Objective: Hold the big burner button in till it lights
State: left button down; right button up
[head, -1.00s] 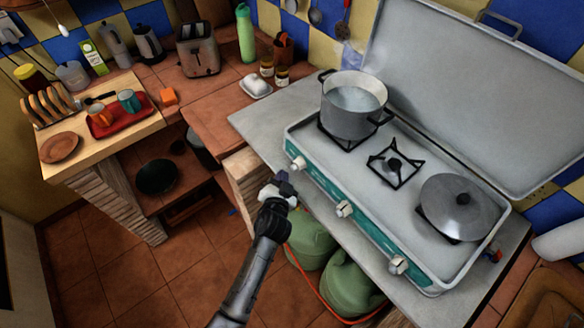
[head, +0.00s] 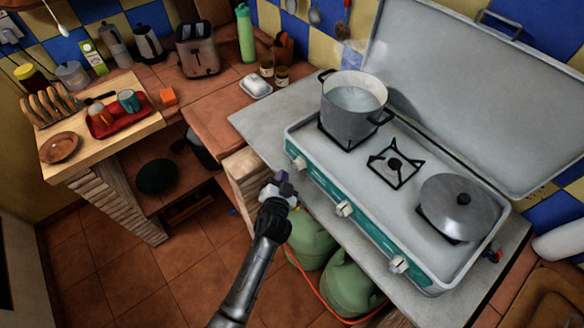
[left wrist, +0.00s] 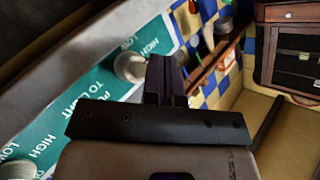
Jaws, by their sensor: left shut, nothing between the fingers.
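A camping stove with a teal front panel (head: 322,190) stands on the grey counter. Its front carries three pale knobs: the left knob (head: 299,163) below the pot, the middle knob (head: 344,209) and the right knob (head: 399,264). My left gripper (head: 282,177) is shut and empty, just in front of the left knob, with what looks like a small gap. In the left wrist view its dark fingers (left wrist: 165,78) are close beside a knob (left wrist: 130,67); contact cannot be told. The panel there reads HIGH, LOW and "to light". No flame shows. My right gripper is out of view.
A pot of water (head: 352,115) stands on the left burner and a lidded pan (head: 460,207) on the right. The middle burner (head: 394,166) is bare. Green gas bottles (head: 312,243) with an orange hose stand below the counter. Open floor lies left of my arm.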

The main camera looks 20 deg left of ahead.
pick_arm(q)
jog(key=shift+w+d, duration=0.1)
jog(key=shift+w, duration=0.05)
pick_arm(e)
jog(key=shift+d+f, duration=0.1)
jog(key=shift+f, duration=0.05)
pick_arm(q)
jog(key=shift+w+d, duration=0.15)
jog(key=shift+w, duration=0.1)
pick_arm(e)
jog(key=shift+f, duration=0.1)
pick_arm(q)
jog(key=shift+w+d+b, duration=0.2)
jog(key=shift+b, duration=0.2)
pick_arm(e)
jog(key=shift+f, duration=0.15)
pick_arm(q)
jog(key=shift+w, duration=0.1)
dwell(0.5)
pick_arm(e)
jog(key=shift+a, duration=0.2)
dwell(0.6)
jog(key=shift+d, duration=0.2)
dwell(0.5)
